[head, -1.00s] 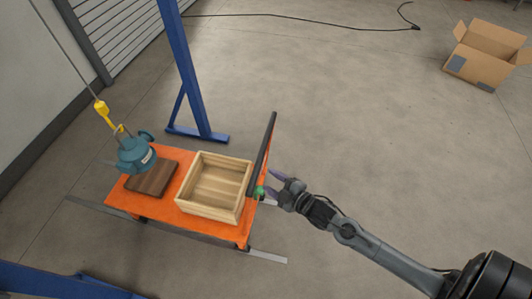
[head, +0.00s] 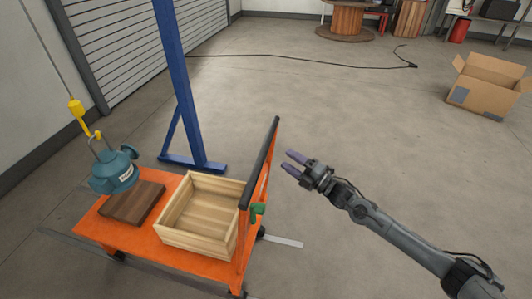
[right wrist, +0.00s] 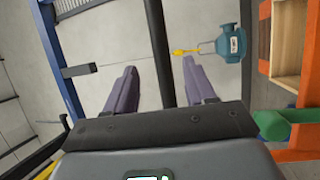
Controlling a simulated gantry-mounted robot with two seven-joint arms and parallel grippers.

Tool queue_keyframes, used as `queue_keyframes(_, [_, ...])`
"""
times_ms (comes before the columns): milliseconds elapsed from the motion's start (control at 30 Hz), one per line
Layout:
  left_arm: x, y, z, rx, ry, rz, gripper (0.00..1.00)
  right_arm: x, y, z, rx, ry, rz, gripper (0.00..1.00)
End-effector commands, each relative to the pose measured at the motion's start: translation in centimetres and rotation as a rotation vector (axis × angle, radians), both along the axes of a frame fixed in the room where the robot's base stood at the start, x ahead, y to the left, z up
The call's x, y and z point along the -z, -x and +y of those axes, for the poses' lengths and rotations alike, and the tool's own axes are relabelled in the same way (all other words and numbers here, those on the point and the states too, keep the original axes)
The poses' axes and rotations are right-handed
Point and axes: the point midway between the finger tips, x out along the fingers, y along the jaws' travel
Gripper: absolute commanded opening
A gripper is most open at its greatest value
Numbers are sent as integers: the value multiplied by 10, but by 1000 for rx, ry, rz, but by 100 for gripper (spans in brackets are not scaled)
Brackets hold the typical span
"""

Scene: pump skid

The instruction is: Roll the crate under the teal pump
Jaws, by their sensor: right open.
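The open wooden crate (head: 203,242) sits on the orange cart (head: 101,228), at its handle end. A dark wooden board (head: 133,202) lies on the cart left of the crate. The teal pump (head: 115,171) hangs from a yellow hook (head: 77,108) at the cart's far left end, past the board; its clearance is unclear. The cart has a black push bar (head: 260,160) and a green part (head: 257,210) below it. My right gripper (head: 287,162) is open and empty, right of the bar. In the right wrist view the bar (right wrist: 159,45) appears between its fingers, apparently beyond them. My left gripper is out of view.
A blue gantry post (head: 178,90) stands behind the cart. A flat metal strip (head: 283,241) runs on the floor beneath the cart. A cardboard box (head: 485,92) and a black cable (head: 300,61) lie farther off. The floor on the right is open.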

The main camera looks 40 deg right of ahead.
Motion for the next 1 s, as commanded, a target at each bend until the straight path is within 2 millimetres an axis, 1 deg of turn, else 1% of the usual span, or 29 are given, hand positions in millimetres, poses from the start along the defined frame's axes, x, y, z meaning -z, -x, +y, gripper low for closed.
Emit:
queue_keyframes(167, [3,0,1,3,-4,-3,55,-3,-13,2,2,1,-3,55])
queue_keyframes(267, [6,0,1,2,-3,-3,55,-5,-24,5,1,1,-3,55])
queue_keyframes(500, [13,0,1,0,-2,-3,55,-11,-58,13,2,0,-4,55])
queue_keyframes(700, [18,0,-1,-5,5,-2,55,-15,-81,20,1,0,-3,55])
queue_keyframes(900, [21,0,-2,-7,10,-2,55,-18,-96,23,2,0,-1,55])
queue_keyframes(1000, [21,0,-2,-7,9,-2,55,-18,-100,25,1,0,0,55])
